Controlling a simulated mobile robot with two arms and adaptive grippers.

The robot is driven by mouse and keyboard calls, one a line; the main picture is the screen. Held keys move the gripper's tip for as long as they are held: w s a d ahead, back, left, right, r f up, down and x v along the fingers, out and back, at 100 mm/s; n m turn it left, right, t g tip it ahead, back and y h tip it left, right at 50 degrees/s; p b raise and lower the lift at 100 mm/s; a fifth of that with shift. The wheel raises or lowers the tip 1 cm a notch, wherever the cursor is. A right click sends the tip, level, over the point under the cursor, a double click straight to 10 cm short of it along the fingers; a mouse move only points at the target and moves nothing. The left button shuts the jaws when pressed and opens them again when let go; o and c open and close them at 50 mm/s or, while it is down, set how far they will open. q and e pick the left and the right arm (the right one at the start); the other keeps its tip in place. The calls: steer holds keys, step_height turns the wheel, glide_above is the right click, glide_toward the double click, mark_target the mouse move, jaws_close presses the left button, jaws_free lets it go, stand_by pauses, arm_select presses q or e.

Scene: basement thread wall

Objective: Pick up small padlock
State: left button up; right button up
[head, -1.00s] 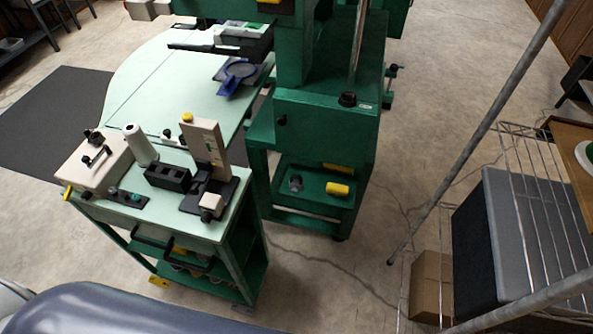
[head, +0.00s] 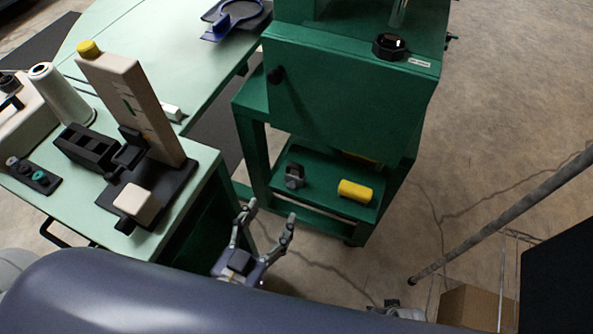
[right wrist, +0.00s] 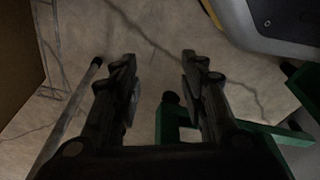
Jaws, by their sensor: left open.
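A small dark padlock-like object (head: 294,176) stands on the low green shelf (head: 318,205) of the green machine in the head view. It is too small to make out in detail. My left gripper (head: 270,212) is open and empty, below and to the left of the padlock in the picture and apart from it. My right gripper (right wrist: 158,60) is open in the right wrist view, with nothing between its fingers but floor behind. The padlock cannot be made out in the right wrist view.
A yellow cylinder (head: 355,191) lies right of the padlock on the shelf. The green machine body (head: 345,100) overhangs the shelf. A green cart (head: 205,165) with a thread cone (head: 62,95) stands left. A metal pole (head: 500,222) and cardboard box (head: 476,308) are right.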

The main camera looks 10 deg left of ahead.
mark_target(293, 178)
arm_select(q)
steer(key=shift+b+x, duration=0.6)
steer(key=shift+x, duration=4.75)
steer(key=shift+d+r, duration=0.15)
steer(key=shift+d, duration=0.05)
arm_select(e)
steer(key=r, duration=0.1)
steer(key=w+r, duration=0.2)
steer(key=r, duration=0.1)
steer(key=shift+a, duration=0.15)
arm_select(q)
steer(key=shift+c, duration=0.3)
steer(key=c, duration=1.2)
